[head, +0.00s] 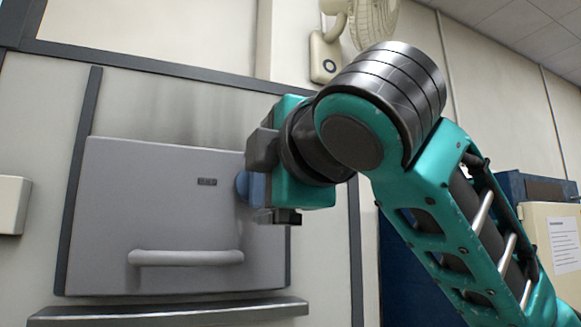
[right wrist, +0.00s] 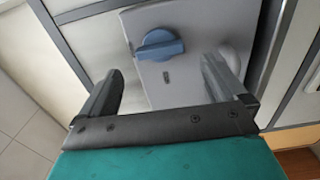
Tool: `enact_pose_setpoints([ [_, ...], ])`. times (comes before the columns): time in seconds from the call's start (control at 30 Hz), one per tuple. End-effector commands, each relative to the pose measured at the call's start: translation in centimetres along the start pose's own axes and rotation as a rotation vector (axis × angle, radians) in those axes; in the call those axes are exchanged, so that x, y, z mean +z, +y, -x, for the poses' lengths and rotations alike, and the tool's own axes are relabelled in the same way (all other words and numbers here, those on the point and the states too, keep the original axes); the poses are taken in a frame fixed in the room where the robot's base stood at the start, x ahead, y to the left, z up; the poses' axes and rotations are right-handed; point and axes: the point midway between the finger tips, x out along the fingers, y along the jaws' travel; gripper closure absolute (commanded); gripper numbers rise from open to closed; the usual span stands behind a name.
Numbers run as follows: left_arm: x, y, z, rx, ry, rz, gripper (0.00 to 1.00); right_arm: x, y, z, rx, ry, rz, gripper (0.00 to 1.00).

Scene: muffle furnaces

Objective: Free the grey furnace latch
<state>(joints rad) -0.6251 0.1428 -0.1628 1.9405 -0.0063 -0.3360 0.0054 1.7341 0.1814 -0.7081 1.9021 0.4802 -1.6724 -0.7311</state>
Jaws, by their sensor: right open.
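The grey furnace door (head: 165,205) fills the left of the head view, with a light bar handle (head: 186,257) low on it. A blue latch knob (head: 243,187) is at the door's right edge, partly hidden behind my right gripper (head: 263,182). In the right wrist view the whole blue latch (right wrist: 160,46) shows on the grey door (right wrist: 193,80). My right gripper (right wrist: 162,66) is open and empty. Its two fingers lie to either side of the latch in that picture; I cannot tell how far the tips are from it. My left gripper is out of view.
A grey ledge (head: 165,311) juts out below the door. A pale box (head: 12,204) is on the wall at left. A fan (head: 372,22) is above my right arm. A blue cabinet (head: 530,187) with a pale papered panel stands at right.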

Motion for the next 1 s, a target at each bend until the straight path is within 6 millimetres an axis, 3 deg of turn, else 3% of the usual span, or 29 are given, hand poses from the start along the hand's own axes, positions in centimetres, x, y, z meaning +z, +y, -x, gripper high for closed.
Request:
enact_pose_setpoints([
  [0.2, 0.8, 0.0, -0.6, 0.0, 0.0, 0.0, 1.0, 0.0, -0.1, 4.7, 0.003, 0.001, 0.0, 0.02],
  [0.4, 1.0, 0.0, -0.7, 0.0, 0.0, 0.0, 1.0, 0.0, 0.0, 7.0, 0.001, 0.001, -0.002, 0.02],
  [1.0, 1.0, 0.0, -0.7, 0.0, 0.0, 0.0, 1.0, 0.0, 0.0, 7.3, -0.002, -0.001, -0.002, 0.02],
])
